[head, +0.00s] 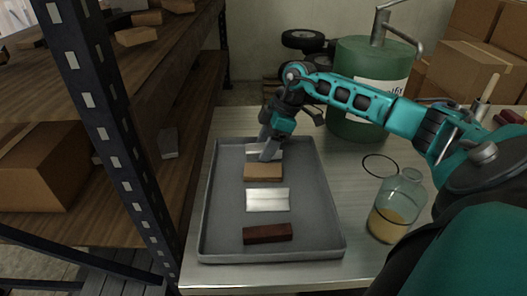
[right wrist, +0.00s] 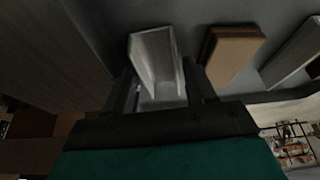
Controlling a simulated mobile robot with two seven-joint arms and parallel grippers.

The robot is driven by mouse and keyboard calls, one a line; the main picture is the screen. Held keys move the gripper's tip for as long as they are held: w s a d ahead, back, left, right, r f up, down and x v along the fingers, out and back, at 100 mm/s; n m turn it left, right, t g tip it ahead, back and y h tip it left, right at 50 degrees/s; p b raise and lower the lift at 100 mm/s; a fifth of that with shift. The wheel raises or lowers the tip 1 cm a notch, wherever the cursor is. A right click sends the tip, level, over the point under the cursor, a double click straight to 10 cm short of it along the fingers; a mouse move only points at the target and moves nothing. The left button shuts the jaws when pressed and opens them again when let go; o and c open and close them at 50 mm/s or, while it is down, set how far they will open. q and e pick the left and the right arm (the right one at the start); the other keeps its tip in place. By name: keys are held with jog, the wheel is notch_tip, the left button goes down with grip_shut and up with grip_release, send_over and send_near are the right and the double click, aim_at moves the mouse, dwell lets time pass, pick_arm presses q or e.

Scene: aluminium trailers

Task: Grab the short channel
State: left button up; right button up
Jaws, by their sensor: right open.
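The short channel (right wrist: 152,58) is a pale, U-shaped metal piece, lying in the grey tray (head: 328,215) at its far end. In the head view the channel (head: 277,153) is partly hidden by my right gripper (head: 267,149). My right gripper (right wrist: 160,85) is open, pointing down over the channel. In the right wrist view the near part of the channel shows between the two fingers. I cannot tell whether the fingers touch it. My left gripper is not in view.
A tan block (head: 263,172), a silver metal piece (head: 267,200) and a dark red-brown block (head: 267,233) lie nearer in the tray. Right of it stand a glass jar (head: 395,210) and a green drum (head: 362,95). A wooden shelf (head: 140,140) rises at left.

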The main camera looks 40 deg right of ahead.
jog(key=c, duration=0.8)
jog(key=shift+o, duration=0.2)
